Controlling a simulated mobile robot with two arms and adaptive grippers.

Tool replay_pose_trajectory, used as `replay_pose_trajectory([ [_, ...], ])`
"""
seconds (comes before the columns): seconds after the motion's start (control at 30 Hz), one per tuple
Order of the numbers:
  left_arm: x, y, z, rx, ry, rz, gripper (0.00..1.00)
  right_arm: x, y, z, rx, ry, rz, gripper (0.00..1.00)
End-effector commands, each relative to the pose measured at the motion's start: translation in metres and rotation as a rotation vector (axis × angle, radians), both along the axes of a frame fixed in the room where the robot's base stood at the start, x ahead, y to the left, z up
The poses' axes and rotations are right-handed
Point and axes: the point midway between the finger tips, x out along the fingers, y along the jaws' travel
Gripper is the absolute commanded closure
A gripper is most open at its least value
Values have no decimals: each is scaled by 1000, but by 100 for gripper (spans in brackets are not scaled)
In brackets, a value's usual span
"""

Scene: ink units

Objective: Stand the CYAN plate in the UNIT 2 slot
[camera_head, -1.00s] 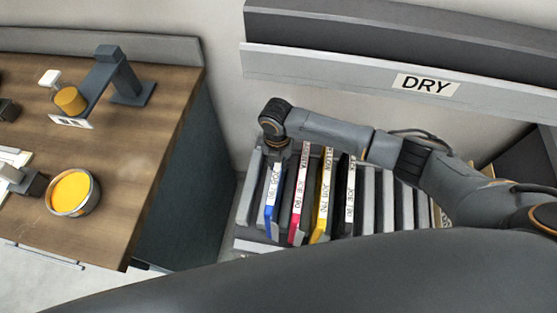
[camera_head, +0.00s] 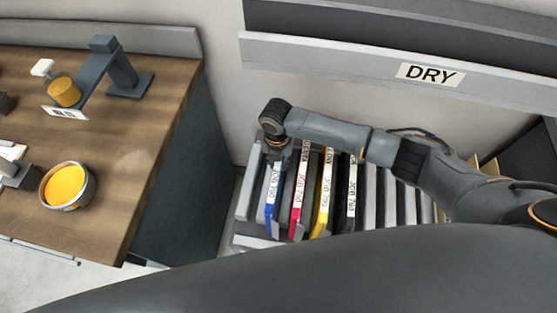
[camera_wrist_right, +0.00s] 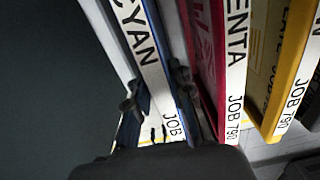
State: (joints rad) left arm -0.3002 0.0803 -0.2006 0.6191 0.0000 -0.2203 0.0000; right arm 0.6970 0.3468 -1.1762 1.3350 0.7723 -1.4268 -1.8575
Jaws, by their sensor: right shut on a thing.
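The cyan plate (camera_head: 272,196) has a blue edge and a white label, and it stands upright at the left end of a slotted rack (camera_head: 245,196). Its label reads CYAN in the right wrist view (camera_wrist_right: 141,42). My right gripper (camera_head: 274,146) is at its upper end. In the right wrist view my right gripper (camera_wrist_right: 157,90) has one finger on each side of the plate and is shut on it. No UNIT 2 marking is readable. My left gripper is not in view.
To the right in the rack stand a magenta plate (camera_head: 300,190), a yellow plate (camera_head: 323,196) and a black-edged plate (camera_head: 348,192). A grey beam marked DRY (camera_head: 430,75) runs above. A wooden counter (camera_head: 125,190) with an orange-filled bowl (camera_head: 68,187) is at left.

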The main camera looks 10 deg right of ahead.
Motion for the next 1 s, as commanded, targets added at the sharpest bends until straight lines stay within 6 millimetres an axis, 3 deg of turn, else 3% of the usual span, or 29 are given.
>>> replay_pose_trajectory([
  [0.4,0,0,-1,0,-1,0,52,0,0,-4,0,0,0,100],
  [0.43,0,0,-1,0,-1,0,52,0,0,-4,0,0,0,77],
  [0.57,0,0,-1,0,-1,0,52,0,0,-4,0,0,0,52],
  [0.87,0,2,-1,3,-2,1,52,0,0,-4,0,0,0,52],
  [1.0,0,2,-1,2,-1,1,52,1,1,8,2,-2,0,52],
])
